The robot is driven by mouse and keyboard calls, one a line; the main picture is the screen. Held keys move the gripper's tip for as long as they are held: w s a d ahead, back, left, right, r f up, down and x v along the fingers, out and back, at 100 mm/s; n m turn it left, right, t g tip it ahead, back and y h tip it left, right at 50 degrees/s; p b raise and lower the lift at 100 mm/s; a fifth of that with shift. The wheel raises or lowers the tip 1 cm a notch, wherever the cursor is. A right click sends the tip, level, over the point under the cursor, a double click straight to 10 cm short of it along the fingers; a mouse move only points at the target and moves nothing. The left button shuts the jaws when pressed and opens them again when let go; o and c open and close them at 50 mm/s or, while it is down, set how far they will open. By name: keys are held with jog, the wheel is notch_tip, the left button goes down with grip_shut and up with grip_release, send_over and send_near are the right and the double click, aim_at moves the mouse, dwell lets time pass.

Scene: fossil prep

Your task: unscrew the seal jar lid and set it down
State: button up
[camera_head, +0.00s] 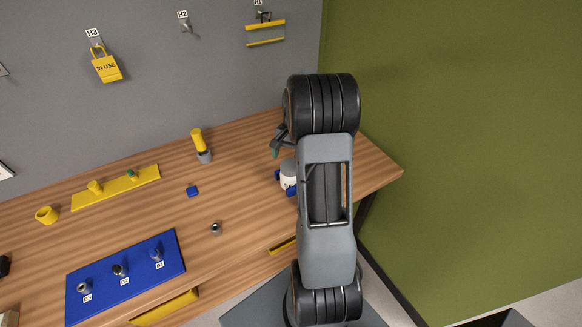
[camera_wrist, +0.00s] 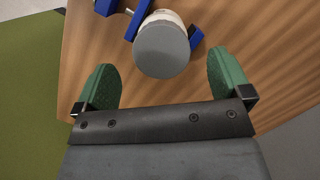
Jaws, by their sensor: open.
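The seal jar (camera_head: 289,174) stands on the wooden bench near its right end, partly hidden behind my arm in the head view. In the wrist view its grey round lid (camera_wrist: 162,50) is on top of the white jar body (camera_wrist: 163,17). Blue clamp-like blocks (camera_wrist: 122,18) sit beside the jar. My gripper (camera_wrist: 166,78) is open, with its two green fingers apart. The lid lies just beyond and between the fingertips in the wrist view, and neither finger appears to touch it. In the head view one green finger (camera_head: 275,148) shows left of my arm.
A blue mat (camera_head: 135,287) with labelled posts lies at the front left. A yellow strip (camera_head: 117,187), a yellow cup (camera_head: 47,215), a yellow-topped tool (camera_head: 200,146), a small blue block (camera_head: 192,191) and a small metal ring (camera_head: 216,228) are on the bench (camera_head: 250,205).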

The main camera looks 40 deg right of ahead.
aim_at(290, 168)
jog(key=m, duration=0.3)
jog(key=shift+s+m+t, duration=0.1)
jog(key=shift+m+t, duration=0.2)
jog(key=shift+t, duration=0.1)
jog(key=shift+d+b+x, duration=0.2)
jog(key=shift+b+x, duration=0.4)
jog(key=shift+x, duration=0.25)
jog(key=shift+d+b+x, duration=0.2)
jog(key=shift+b+x, duration=0.4)
jog(key=shift+x, duration=0.3)
jog(key=shift+c, duration=0.3)
